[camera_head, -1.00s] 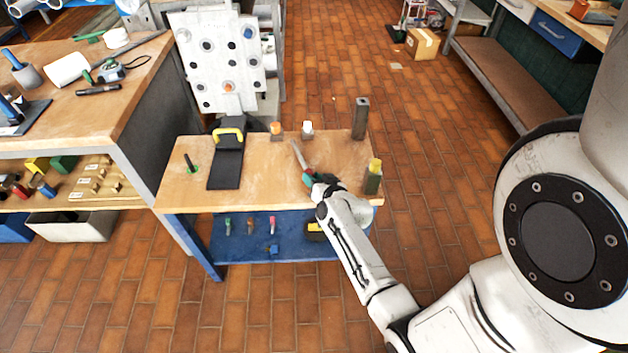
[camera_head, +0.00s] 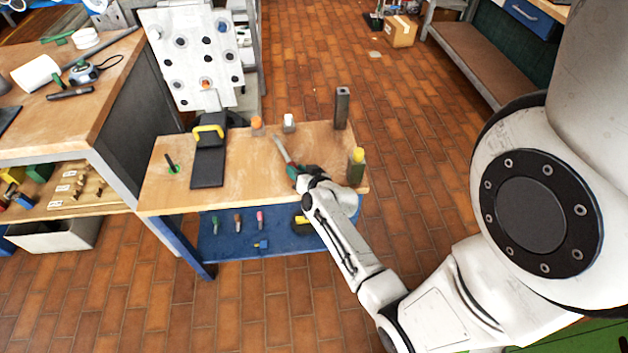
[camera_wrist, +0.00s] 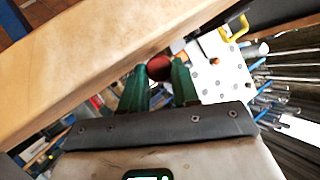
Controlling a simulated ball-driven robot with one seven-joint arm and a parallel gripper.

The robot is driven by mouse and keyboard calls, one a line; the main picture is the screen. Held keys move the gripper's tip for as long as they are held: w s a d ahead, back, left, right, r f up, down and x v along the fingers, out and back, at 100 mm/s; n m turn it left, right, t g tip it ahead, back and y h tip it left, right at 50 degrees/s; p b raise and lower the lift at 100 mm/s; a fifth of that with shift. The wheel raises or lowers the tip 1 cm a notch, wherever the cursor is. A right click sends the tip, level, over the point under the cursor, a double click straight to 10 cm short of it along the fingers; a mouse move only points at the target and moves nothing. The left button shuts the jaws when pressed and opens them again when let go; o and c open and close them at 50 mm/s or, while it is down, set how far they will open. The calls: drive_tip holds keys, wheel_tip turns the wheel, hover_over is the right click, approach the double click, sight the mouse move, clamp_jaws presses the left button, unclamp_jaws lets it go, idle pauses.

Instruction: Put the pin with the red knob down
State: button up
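My gripper (camera_head: 296,173) is above the right part of the small wooden-topped table (camera_head: 240,185). In the wrist view its two green fingers (camera_wrist: 159,80) are closed around the red knob (camera_wrist: 158,66), which shows between their tips. In the head view a slim grey pin (camera_head: 281,148) reaches from the fingers up and left, tilted in the picture. Its knob end is mostly hidden by the gripper there. I cannot tell whether the pin touches the tabletop. A pale board with dark holes (camera_head: 195,55) stands behind the table.
A black stand with a yellow handle (camera_head: 208,165) is left of my gripper. An orange-topped piece (camera_head: 256,125) and a white-topped piece (camera_head: 289,122) stand behind. A dark post (camera_head: 341,110) and a yellow-capped bottle (camera_head: 356,168) are at right. The front-middle tabletop is clear.

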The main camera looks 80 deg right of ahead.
drive_tip(key=f+v, duration=0.1)
drive_tip(key=v, duration=1.1)
drive_tip(key=w+a+n+g+y, duration=0.2)
drive_tip(key=a+n+y, duration=0.2)
drive_tip(key=a, duration=0.4)
drive_tip(key=w+a+n+g+y, duration=0.1)
drive_tip(key=w+a+n+y, duration=0.25)
drive_tip(key=a, duration=0.55)
drive_tip(key=s+a+r+n+g+y, duration=0.1)
drive_tip(key=s+a+r+n+g, duration=0.2)
drive_tip(key=s, duration=0.6)
drive_tip(key=a+n+g, duration=0.2)
drive_tip(key=a+g, duration=0.1)
drive_tip(key=a, duration=0.1)
drive_tip(key=shift+g, duration=0.3)
